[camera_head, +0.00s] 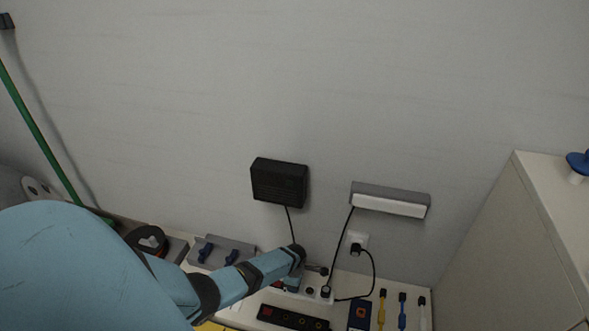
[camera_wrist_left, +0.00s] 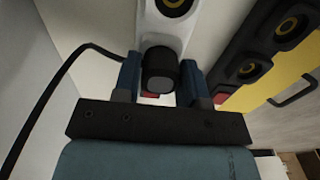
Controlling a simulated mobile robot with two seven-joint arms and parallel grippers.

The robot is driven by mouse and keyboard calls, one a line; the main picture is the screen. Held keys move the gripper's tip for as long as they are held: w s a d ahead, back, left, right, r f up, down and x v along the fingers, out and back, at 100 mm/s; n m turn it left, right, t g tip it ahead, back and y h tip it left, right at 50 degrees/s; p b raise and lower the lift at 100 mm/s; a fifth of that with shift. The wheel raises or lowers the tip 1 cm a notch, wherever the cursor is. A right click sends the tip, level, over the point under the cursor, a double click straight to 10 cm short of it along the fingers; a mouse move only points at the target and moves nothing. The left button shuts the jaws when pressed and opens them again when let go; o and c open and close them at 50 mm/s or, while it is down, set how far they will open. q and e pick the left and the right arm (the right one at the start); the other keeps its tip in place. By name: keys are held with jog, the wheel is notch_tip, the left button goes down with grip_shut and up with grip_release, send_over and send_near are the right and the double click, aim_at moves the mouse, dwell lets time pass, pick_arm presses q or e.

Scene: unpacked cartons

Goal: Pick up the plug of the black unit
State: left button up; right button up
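The black unit (camera_head: 279,182) hangs on the wall in the head view, and its cable (camera_head: 291,223) runs down behind my left wrist. My left gripper (camera_head: 292,287) is low over a white power strip (camera_head: 310,292). In the left wrist view, the fingers of my left gripper (camera_wrist_left: 160,78) stand close on both sides of a black plug (camera_wrist_left: 160,68) and appear shut on it. The plug is at the white strip (camera_wrist_left: 166,30); whether it is fully seated is hidden. A black cable (camera_wrist_left: 62,72) curves in from the left behind one finger. My right gripper is out of view.
A grey-white lamp unit (camera_head: 390,201) hangs at right, its cable running to another plug (camera_head: 326,291) on the strip. A wall socket (camera_head: 356,244) holds a plug. A black strip (camera_head: 293,318) and tools (camera_head: 402,310) lie in front. A cabinet (camera_head: 510,240) stands at right.

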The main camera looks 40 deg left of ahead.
pick_arm(q)
jog(key=c, duration=0.6)
jog(key=shift+r, duration=0.25)
notch_tip(320, 180, up, 6)
jog(key=p, duration=0.5)
jog(key=shift+r, duration=0.15)
jog(key=shift+r+p, duration=3.75)
jog(key=shift+r, duration=2.85)
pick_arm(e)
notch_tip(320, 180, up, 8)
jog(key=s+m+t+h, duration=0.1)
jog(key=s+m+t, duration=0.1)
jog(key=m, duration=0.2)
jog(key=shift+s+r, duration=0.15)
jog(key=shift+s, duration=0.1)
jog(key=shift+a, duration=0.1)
